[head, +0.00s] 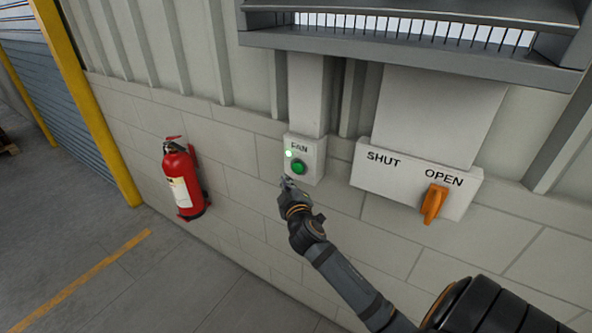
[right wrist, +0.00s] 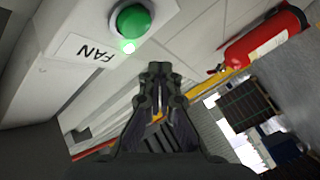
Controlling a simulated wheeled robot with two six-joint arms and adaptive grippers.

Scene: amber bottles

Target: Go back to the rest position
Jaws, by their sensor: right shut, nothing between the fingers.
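My right gripper (head: 287,183) is shut and empty, just below the fan box (head: 306,173) on the wall. In the right wrist view its fingers (right wrist: 157,72) are together, with the green button (right wrist: 131,24) above and to the left of them, apart from them. The green button (head: 299,167) sits on the white box under the word FAN, and a small green light (head: 289,154) glows beside it. My left gripper is in neither view.
A white SHUT/OPEN panel (head: 390,181) is right of the fan box, its orange handle (head: 433,204) under OPEN. A red fire extinguisher (head: 181,180) hangs on the wall at left. A grey louvre housing (head: 410,40) juts out above. The floor at left is clear.

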